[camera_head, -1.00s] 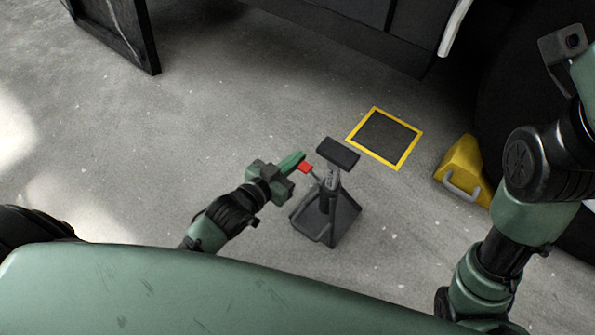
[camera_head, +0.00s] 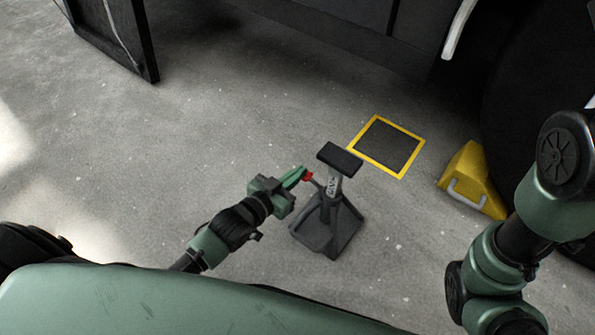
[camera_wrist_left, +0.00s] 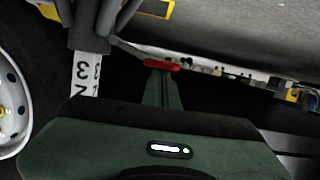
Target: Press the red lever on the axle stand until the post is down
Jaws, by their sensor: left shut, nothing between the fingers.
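The dark axle stand (camera_head: 318,238) stands upright on the floor. Its post (camera_head: 333,186) with pale markings rises above the base and carries a flat black pad (camera_head: 340,157). The red lever (camera_head: 309,177) sticks out to the left of the post. My left gripper (camera_head: 302,174) is shut and empty, its green fingertips at the red lever's end and partly covering it. In the left wrist view the red lever end (camera_wrist_left: 162,64) lies across the fingertips (camera_wrist_left: 162,74), and the marked post (camera_wrist_left: 86,75) is to the left. I cannot tell whether they touch. My right gripper is out of view.
A yellow-framed dark square (camera_head: 387,147) lies on the floor behind the stand. A yellow wheel chock (camera_head: 470,180) sits to the right by a large dark tyre (camera_head: 535,95). A dark panel (camera_head: 112,38) stands at the upper left. The floor left of the stand is clear.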

